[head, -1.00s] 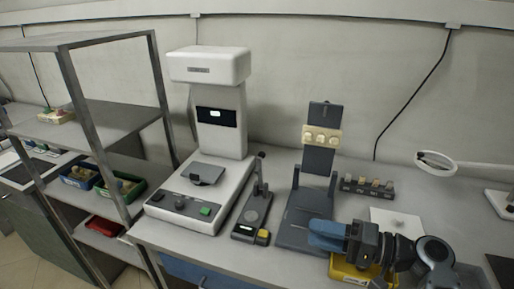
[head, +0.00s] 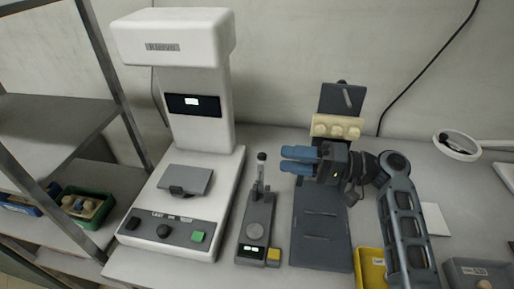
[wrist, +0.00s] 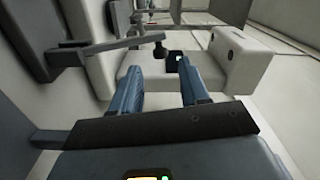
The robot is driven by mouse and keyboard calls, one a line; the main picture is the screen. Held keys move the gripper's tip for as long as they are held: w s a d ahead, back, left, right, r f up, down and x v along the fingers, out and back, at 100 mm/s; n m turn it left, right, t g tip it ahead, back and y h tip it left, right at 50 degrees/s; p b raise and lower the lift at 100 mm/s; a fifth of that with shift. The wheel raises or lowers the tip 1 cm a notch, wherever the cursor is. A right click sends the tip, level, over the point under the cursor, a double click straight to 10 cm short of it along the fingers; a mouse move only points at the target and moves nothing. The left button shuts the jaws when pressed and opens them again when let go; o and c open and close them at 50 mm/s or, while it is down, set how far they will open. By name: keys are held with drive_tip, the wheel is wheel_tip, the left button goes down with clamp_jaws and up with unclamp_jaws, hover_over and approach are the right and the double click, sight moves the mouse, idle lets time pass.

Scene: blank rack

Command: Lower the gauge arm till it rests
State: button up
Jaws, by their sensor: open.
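The gauge (head: 255,222) is a small grey stand on the bench with a lit display and a yellow button. Its gauge arm (head: 259,180) stands raised, roughly upright, with a black knob on top. In the wrist view the arm (wrist: 118,45) runs sideways, and its knob (wrist: 160,49) shows just beyond my fingertips, between their lines. My gripper (head: 284,160) is open and empty, its blue fingers pointing left toward the knob from the right side. A small gap shows between fingertips and knob; I cannot tell whether the heights match exactly.
A tall white machine (head: 183,90) stands close left of the gauge. A dark stand (head: 320,225) with a cream block (head: 335,127) is under and behind my gripper. A yellow bin (head: 371,268) is at the front right. A shelf rack (head: 50,122) is at the left.

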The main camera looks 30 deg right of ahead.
sight(262, 157)
drive_tip(key=p+x, duration=0.1)
drive_tip(key=x, duration=0.6)
clamp_jaws()
idle(0.3)
